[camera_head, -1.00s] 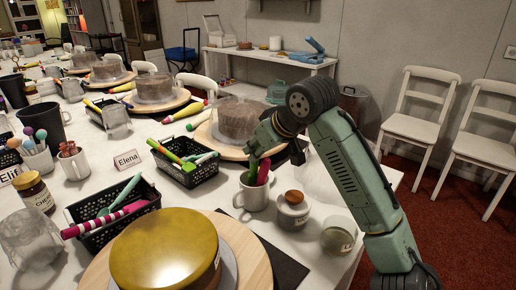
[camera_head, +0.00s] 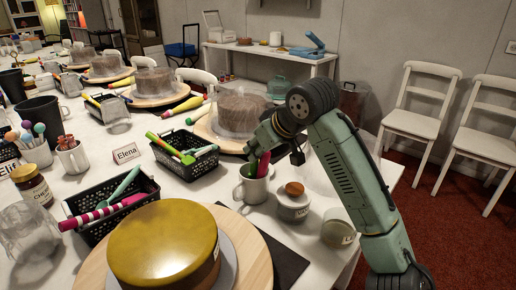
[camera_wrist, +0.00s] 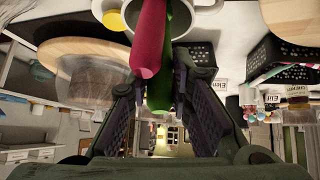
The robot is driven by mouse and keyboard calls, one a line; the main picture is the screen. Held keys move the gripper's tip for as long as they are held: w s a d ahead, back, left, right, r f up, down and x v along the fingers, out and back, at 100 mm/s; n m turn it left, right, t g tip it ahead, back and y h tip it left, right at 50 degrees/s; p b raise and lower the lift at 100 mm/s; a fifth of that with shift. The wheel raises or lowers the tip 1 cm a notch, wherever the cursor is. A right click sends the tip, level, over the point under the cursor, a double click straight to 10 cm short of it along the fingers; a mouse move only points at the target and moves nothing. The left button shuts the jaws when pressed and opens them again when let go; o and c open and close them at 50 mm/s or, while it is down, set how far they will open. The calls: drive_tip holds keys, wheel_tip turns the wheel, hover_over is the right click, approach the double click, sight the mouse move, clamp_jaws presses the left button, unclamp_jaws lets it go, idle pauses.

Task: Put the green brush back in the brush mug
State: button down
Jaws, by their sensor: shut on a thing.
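The white brush mug (camera_head: 253,191) stands upright on the table, and its rim (camera_wrist: 205,22) shows at the top of the wrist view. My gripper (camera_head: 257,157) is above the mug and shut on the green brush (camera_wrist: 178,22), which runs between the fingers in the wrist view. The brush's lower end is at the mug's opening, with its bottom hidden by the mug wall. A magenta brush (camera_head: 264,164) stands in the mug beside the green one and leans close to it in the wrist view (camera_wrist: 149,35).
A black basket (camera_head: 183,163) of tools is to the left. A yellow-topped cake (camera_head: 163,245) on a turntable is in front. A covered cake (camera_head: 240,112) is behind.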

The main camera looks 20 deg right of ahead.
drive_tip(key=shift+f, duration=0.1)
drive_tip(key=c, duration=1.4)
unclamp_jaws()
drive_tip(key=shift+o, duration=0.2)
wheel_tip(320, 180, up, 10)
drive_tip(key=p, duration=0.8)
drive_tip(key=shift+p, duration=0.4)
